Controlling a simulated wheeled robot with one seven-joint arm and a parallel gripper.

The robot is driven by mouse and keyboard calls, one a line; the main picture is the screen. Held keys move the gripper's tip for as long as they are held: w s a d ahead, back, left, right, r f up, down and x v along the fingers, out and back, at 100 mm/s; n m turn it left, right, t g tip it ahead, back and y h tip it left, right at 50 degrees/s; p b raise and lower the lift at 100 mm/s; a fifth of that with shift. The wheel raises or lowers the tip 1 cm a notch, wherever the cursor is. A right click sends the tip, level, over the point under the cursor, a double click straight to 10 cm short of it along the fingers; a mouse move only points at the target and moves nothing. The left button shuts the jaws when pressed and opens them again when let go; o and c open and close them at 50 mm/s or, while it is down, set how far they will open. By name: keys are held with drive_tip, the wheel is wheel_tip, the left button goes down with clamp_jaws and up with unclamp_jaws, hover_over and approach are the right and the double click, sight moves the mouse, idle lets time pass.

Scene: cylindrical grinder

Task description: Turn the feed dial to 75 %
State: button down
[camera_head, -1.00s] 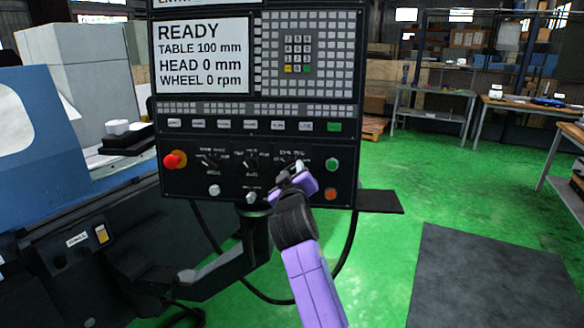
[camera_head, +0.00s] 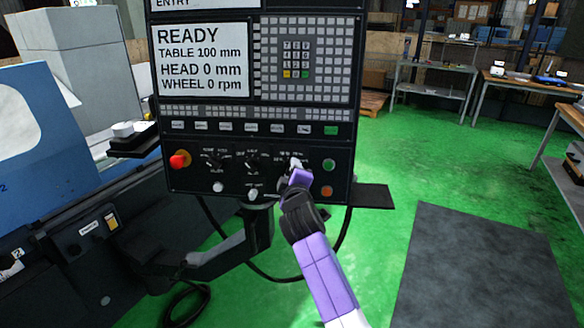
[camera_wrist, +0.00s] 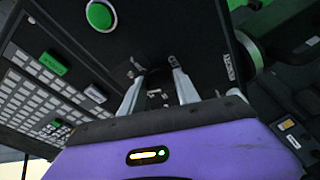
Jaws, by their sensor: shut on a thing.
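The dark control panel (camera_head: 235,180) carries a row of dials on its lower part. The feed dial is at the right of this row, below its small printed labels (camera_head: 284,154), and is mostly hidden by my fingers. My purple gripper (camera_head: 295,164) is at that spot, its pale fingers against the panel face and shut on the dial. In the wrist view, the two grey fingers of my gripper (camera_wrist: 155,78) reach to the panel on either side of the dial position. The dial's pointer and setting cannot be read.
A green button (camera_head: 329,165) and an orange button (camera_head: 327,192) sit close to the right of my gripper. Two more dials (camera_head: 252,163) and a red stop button (camera_head: 180,160) lie left. A small shelf (camera_head: 372,195) juts out at lower right.

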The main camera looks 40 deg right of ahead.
idle(0.3)
drive_tip(key=c, duration=0.9)
unclamp_jaws()
drive_tip(key=b+v, duration=0.1)
drive_tip(key=v, duration=0.6)
drive_tip(key=shift+s+a+b, duration=0.25)
drive_tip(key=shift+s+b, duration=0.1)
